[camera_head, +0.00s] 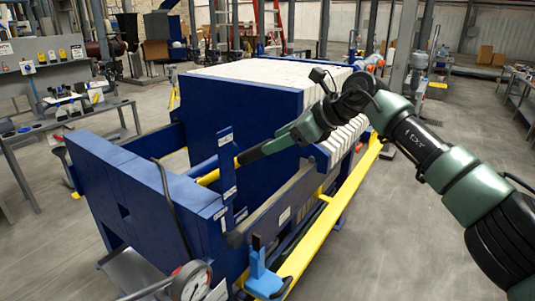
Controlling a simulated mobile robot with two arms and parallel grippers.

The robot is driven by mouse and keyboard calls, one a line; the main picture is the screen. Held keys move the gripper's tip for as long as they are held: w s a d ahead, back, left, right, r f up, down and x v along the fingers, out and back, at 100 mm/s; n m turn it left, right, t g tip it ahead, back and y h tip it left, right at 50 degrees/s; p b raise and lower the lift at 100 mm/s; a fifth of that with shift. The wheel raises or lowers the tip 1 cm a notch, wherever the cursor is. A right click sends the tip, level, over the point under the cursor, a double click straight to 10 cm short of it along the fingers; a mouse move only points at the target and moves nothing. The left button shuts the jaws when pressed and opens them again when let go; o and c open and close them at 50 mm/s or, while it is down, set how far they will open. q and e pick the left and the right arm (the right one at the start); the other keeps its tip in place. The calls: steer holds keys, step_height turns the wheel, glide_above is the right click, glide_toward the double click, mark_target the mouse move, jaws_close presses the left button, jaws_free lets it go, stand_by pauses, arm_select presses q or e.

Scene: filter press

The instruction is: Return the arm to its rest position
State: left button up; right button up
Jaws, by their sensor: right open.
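My right arm comes in from the right edge, bends at a raised elbow and reaches left over the filter press. My right gripper (243,158) is at its far end, in front of the blue press plate (245,112). It is dark and small, and I see nothing held in it; it is open. Whether it touches the plate or the yellow bar (209,177) beside it, I cannot tell. The filter press has a pack of white plates (280,71) behind the blue plate. My left gripper is not in view.
A yellow rail (345,195) runs along the press's right side. A blue bracket (263,277) and a pressure gauge (190,283) stand at the near end. A grey workbench (50,125) is at left.

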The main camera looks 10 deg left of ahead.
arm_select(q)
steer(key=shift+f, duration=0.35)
arm_select(e)
steer(key=shift+s+d+r, duration=0.2)
steer(key=shift+d+r, duration=0.25)
